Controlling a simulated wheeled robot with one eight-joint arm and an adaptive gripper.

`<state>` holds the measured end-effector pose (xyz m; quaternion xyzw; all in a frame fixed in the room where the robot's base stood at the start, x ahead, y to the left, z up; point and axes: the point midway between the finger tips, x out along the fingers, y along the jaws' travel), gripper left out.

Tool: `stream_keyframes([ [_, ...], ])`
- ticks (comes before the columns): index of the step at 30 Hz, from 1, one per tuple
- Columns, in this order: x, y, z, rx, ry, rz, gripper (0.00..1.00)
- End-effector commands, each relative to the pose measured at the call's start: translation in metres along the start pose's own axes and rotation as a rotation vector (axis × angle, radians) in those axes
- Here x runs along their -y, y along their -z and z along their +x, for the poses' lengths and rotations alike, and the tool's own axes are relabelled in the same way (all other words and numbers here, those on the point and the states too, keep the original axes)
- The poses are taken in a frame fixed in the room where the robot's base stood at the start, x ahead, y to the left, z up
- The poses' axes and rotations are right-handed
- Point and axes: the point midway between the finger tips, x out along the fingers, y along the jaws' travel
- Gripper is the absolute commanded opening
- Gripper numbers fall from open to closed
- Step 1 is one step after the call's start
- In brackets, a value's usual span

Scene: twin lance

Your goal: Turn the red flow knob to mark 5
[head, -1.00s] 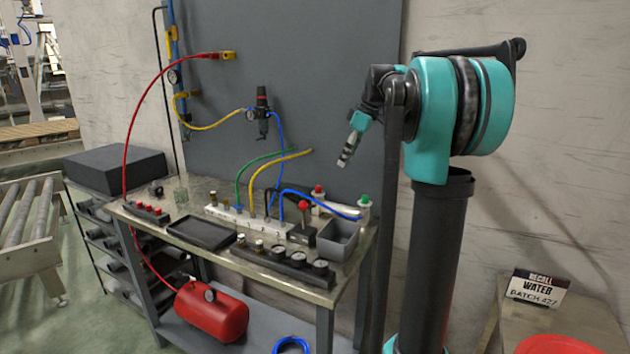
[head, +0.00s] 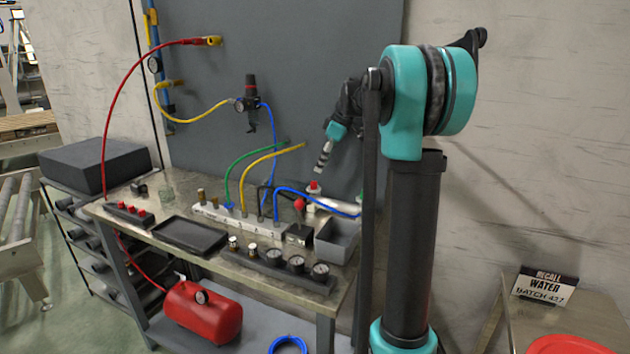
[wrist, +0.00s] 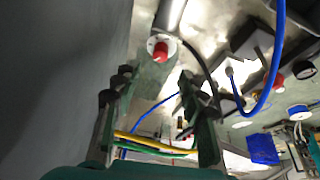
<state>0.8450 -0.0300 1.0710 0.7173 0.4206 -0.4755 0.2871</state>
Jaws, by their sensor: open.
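A red knob (wrist: 160,50) with a white round collar shows in the wrist view, at the end of a metal cylinder. It appears to be the red cap (head: 314,186) at the back right of the workbench (head: 100,212) in the head view. Its marks are too small to read. My gripper (head: 321,168) points down, above the bench's back right part and apart from the knob. In the wrist view its two fingers (wrist: 154,82) stand apart, with nothing held between them. The knob lies beyond the fingertips, roughly between them.
A red ball-topped lever (head: 299,204) stands left of the knob. A grey bin (head: 336,240), a row of gauges (head: 297,264) and a white manifold (head: 225,213) with coloured hoses are close by. A blue hose (head: 330,204) arches near the knob. A dark panel (head: 300,60) rises behind.

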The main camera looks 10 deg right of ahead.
Motion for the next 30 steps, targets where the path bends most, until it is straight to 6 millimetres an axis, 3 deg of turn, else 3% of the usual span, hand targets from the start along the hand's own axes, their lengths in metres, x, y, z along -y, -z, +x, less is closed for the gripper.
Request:
stream_keyframes([
  [6,0.000,0.000,0.042,0.000,0.000,-0.002,0.42],
  [12,0.000,0.000,0.067,0.000,0.000,-0.001,0.42],
  [25,0.000,0.000,0.077,0.000,0.000,-0.001,0.42],
  [30,0.000,0.000,0.076,0.000,0.000,0.000,0.22],
])
